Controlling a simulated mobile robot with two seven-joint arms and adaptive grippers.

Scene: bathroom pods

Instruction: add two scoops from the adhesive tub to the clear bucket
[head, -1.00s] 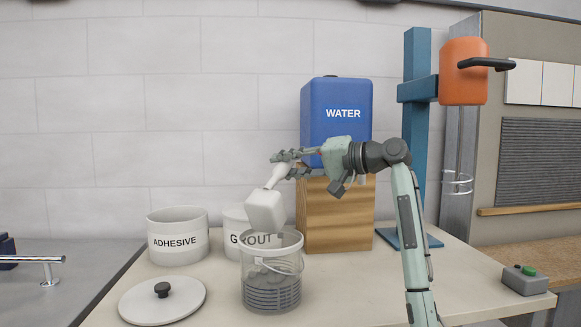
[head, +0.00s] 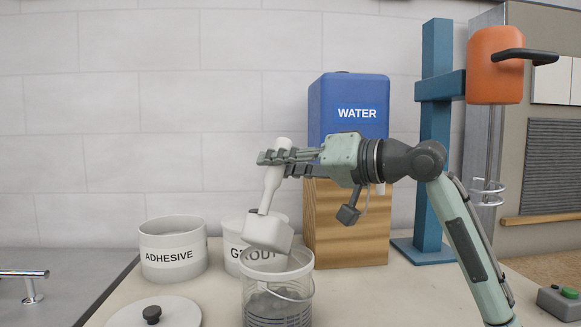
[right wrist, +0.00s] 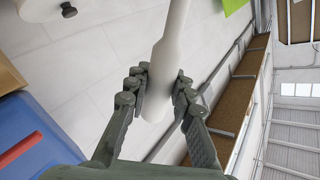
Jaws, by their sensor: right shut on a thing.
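My right gripper (head: 277,163) is shut on the white handle of a scoop (head: 268,232); the handle also shows between the fingers in the right wrist view (right wrist: 168,65). The scoop's boxy head hangs down over the rim of the clear bucket (head: 278,298), and I cannot see inside the head. The bucket stands on the counter and has grey contents low down. The white adhesive tub (head: 172,248) stands open to the left of the bucket. Its contents are hidden. My left gripper is not in view.
A round lid with a black knob (head: 155,313) lies in front of the adhesive tub. A grout tub (head: 233,240) stands behind the bucket. A blue water container (head: 348,105) sits on a wooden block (head: 345,225). A blue stand with an orange mixer (head: 494,65) is at the right.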

